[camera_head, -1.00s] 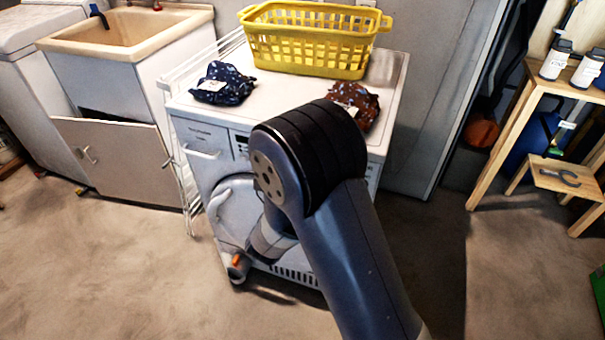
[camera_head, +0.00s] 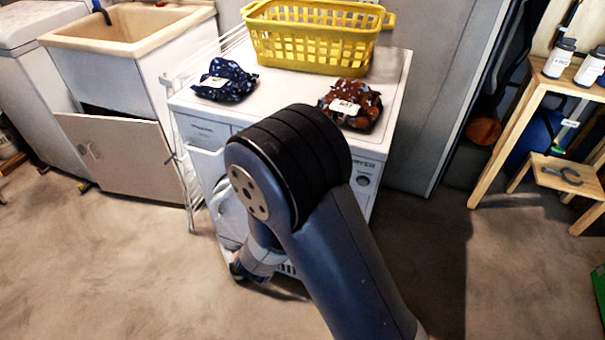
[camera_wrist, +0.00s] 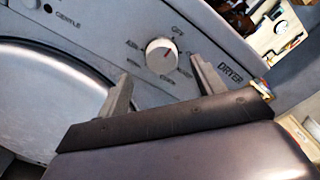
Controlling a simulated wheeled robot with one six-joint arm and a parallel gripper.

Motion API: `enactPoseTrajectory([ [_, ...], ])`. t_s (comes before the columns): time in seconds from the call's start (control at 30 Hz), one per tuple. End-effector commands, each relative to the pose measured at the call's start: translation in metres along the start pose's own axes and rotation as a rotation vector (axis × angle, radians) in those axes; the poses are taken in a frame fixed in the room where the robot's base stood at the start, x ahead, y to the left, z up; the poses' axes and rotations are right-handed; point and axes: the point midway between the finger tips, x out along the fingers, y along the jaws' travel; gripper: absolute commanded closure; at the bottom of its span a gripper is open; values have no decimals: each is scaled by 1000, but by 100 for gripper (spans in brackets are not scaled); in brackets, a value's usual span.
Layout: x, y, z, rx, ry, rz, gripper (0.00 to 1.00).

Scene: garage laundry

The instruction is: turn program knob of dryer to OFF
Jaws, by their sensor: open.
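The white dryer (camera_head: 390,92) stands in the middle of the head view, partly hidden by my arm. The knob also shows in the head view (camera_head: 363,181), right of my arm. My gripper (camera_wrist: 160,76) is open, its two fingers on either side below the knob in the wrist view. I see no contact. The head view hides the fingertips.
On the dryer top are a yellow basket (camera_head: 312,45), a blue patterned bundle (camera_head: 226,81) and a brown one (camera_head: 351,104). The sink cabinet (camera_head: 120,150) is left. A wooden table (camera_head: 505,130) stands right. The front floor is clear.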

Motion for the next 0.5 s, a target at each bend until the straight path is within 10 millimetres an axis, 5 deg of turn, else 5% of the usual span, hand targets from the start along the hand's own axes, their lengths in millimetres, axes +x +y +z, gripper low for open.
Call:
enactPoseTrajectory([
  [0.2, -38, 0, 1, -2, -3, 2, 35],
  [0.5, -58, 0, 0, 0, 0, -1, 35],
])
